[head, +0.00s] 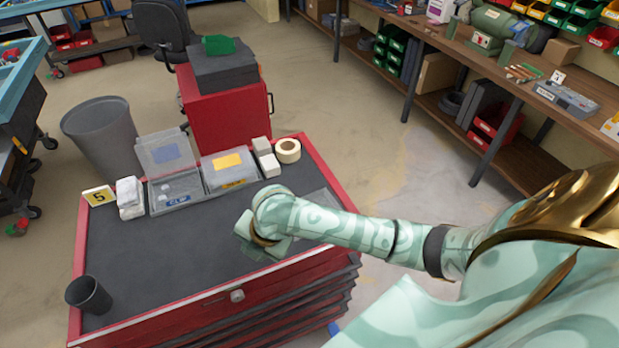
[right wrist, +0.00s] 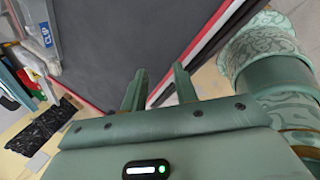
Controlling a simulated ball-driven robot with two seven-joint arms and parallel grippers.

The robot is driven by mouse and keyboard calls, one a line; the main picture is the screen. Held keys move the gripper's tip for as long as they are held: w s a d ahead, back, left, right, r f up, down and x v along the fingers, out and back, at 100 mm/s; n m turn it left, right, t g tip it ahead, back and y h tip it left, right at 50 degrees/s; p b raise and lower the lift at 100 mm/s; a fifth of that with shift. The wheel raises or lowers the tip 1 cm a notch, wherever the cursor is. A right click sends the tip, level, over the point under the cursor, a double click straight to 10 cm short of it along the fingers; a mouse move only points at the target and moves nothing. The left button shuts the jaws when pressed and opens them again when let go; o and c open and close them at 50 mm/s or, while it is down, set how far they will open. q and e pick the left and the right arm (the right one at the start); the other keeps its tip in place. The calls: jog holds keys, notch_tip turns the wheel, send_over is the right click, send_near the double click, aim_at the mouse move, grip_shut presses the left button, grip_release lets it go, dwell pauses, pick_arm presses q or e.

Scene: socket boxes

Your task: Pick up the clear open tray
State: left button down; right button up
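A clear open tray (head: 178,192) with its lid (head: 165,153) raised at the back and a blue label on its front stands at the back left of the dark cabinet top. Its corner with the label also shows at the upper left of the right wrist view (right wrist: 46,38). My right gripper (head: 258,240) is over the front middle of the top, to the right of the tray and apart from it. In the right wrist view its two fingers (right wrist: 157,88) stand apart with nothing between them. My left gripper is not in view.
A clear box with a yellow label (head: 230,172) stands right beside the tray. A flat clear piece (head: 319,203) lies partly behind my arm. The middle left is free.

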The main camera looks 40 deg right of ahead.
jog(key=w+d+r+n+g+h, duration=0.2)
jog(key=w+d+r+n+g, duration=0.3)
jog(key=d+r+n, duration=0.6)
jog(key=shift+m+t, duration=0.3)
jog(key=shift+t, duration=0.3)
jog(key=f, duration=0.3)
jog(key=f+b, duration=0.1)
jog(key=f, duration=0.3)
jog(key=d+f+b, duration=0.1)
jog(key=f, duration=0.2)
jog(key=shift+w+f, duration=0.25)
jog(key=shift+w, duration=0.05)
notch_tip(320, 180, down, 6)
jog(key=shift+w+r+b, duration=0.1)
jog(key=shift+w+b, duration=0.05)
jog(key=shift+b, duration=0.9)
grip_shut()
